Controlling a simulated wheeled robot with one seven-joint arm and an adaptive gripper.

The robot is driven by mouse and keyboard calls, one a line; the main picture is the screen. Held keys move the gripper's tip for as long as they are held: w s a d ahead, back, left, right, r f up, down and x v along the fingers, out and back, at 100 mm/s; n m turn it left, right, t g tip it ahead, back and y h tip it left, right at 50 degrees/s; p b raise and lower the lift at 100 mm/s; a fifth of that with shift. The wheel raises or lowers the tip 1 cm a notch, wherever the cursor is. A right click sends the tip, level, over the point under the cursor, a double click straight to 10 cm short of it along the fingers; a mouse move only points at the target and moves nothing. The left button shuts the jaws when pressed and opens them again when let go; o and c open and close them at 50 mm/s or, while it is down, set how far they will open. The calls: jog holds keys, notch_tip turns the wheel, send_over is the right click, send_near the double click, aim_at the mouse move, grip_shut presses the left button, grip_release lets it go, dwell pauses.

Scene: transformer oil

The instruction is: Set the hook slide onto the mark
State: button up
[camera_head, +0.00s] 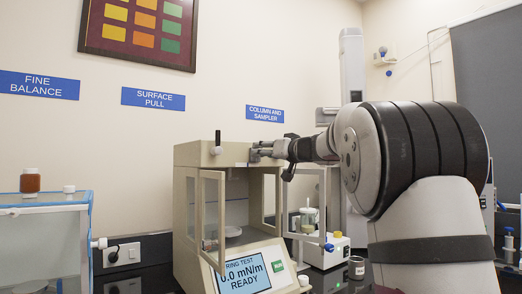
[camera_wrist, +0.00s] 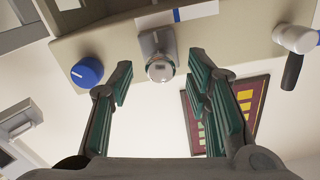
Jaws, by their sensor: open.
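What looks like the hook slide (camera_wrist: 158,55) is a small metal block with a round silver knob, on the beige instrument's face in the wrist view. A white strip (camera_wrist: 198,11) with a thin blue line runs beside it; the slide sits left of that line. My gripper (camera_wrist: 162,92) is open, its green-padded fingers on either side of the slide's knob, with nothing between the pads. In the head view my gripper (camera_head: 262,152) is at the upper right of the beige tension-meter cabinet (camera_head: 187,157); the slide is hidden or too small there.
A blue knob (camera_wrist: 87,72) lies left of the slide, and a white-and-black knob (camera_wrist: 297,39) lies right. The cabinet's glass doors (camera_head: 211,215) stand open above a display (camera_head: 244,275) reading 0.0 mN/m. A small white device (camera_head: 330,250) stands at right.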

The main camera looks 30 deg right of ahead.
jog(key=shift+w, duration=1.25)
jog(key=shift+c, duration=0.5)
grip_shut()
jog(key=shift+a, duration=0.15)
jog(key=shift+a+f+b, duration=0.15)
jog(key=shift+a+b, duration=0.45)
jog(key=shift+b, duration=0.1)
jog(key=shift+a+b, duration=0.65)
jog(key=shift+b, duration=0.1)
